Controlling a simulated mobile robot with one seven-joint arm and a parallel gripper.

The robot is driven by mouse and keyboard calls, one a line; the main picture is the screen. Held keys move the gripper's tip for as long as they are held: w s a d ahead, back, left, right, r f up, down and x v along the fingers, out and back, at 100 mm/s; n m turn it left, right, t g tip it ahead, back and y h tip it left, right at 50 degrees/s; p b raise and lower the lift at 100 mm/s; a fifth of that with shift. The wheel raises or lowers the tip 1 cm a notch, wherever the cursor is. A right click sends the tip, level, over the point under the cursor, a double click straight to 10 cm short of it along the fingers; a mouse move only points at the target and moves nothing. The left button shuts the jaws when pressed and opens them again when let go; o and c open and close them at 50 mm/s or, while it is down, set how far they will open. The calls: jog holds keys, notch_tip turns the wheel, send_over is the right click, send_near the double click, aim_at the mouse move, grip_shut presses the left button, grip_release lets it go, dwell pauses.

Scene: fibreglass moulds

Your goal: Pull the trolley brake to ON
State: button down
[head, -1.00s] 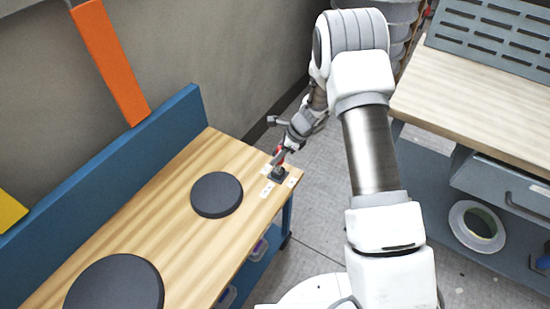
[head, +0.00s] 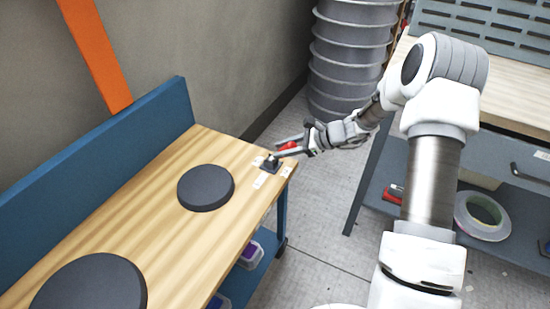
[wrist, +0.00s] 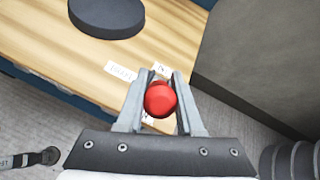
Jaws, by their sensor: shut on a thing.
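My gripper (head: 291,146) is shut on the red knob from the right. In the wrist view the knob (wrist: 160,99) sits between the two fingers of my gripper (wrist: 160,92). White labels (wrist: 120,70) lie beside the base; their print is too small to read surely. The lever's shaft is mostly hidden behind the knob in the wrist view.
Two dark round discs (head: 206,187) (head: 90,288) lie on the trolley top. A blue back panel (head: 110,170) runs along its far side. A stack of grey ringed drums (head: 350,60) stands behind my arm. A workbench (head: 500,90) is at right. Floor between is clear.

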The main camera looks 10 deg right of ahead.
jog(key=shift+s+d+f+t+y+b, duration=0.45)
jog(key=shift+y+b, duration=0.35)
jog(key=shift+b, duration=0.35)
jog(key=shift+s+d+f+t+y+b, duration=0.2)
jog(key=shift+d+f+t+y+b, duration=0.25)
jog(key=shift+y+b, duration=0.55)
jog(key=shift+d+f, duration=0.1)
jog(key=c, duration=0.5)
grip_release()
jog(key=shift+c, duration=0.2)
jog(key=p+v, duration=0.4)
jog(key=v, duration=1.3)
jog(key=shift+d+r, duration=0.15)
jog(key=shift+r, duration=0.15)
jog(key=shift+s, duration=0.1)
